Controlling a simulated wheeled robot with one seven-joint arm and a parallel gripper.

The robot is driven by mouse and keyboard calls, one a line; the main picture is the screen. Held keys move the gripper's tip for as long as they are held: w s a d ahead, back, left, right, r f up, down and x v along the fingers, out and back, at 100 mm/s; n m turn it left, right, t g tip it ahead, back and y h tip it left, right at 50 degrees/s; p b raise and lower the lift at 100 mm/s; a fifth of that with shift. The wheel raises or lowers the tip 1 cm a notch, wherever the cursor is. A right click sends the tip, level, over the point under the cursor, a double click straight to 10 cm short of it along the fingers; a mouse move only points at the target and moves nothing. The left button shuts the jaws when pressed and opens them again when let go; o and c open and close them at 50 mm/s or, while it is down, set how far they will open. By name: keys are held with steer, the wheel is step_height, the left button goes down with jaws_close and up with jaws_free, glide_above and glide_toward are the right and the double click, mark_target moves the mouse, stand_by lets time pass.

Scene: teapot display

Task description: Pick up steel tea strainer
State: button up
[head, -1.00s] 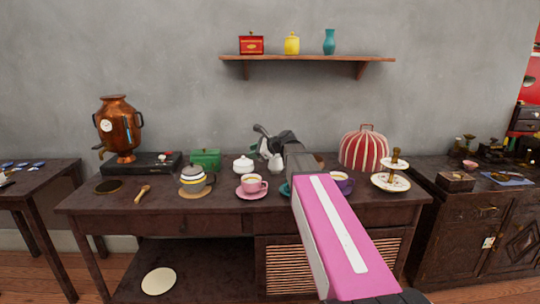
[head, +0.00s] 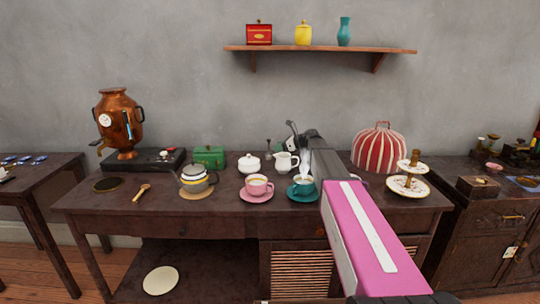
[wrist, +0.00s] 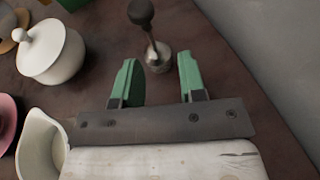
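A small steel piece (wrist: 157,58) with a dark knobbed handle stands on the table in the wrist view; it looks like the tea strainer. Its handle leans up and away from my gripper. In the head view it seems to be the small dark upright shape (head: 268,146) behind the white pots, too small to make out well. My gripper (wrist: 158,76) is open, its two green fingers apart and empty. The steel piece lies just beyond the fingertips, about midway between them. In the head view my gripper (head: 287,141) is at the table's back, partly hidden by my arm.
A white lidded bowl (wrist: 52,52) and a white jug (wrist: 40,146) stand left of my gripper. The wall (wrist: 275,60) is close on the right. Pink (head: 258,186) and teal (head: 303,188) cups stand in front, a striped cosy (head: 380,148) to the right.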

steer(key=x, duration=0.7)
steer(key=shift+s+a+r, duration=0.2)
steer(key=shift+a+r, duration=0.1)
steer(key=shift+a, duration=0.05)
steer(key=shift+c, duration=0.4)
jaws_close()
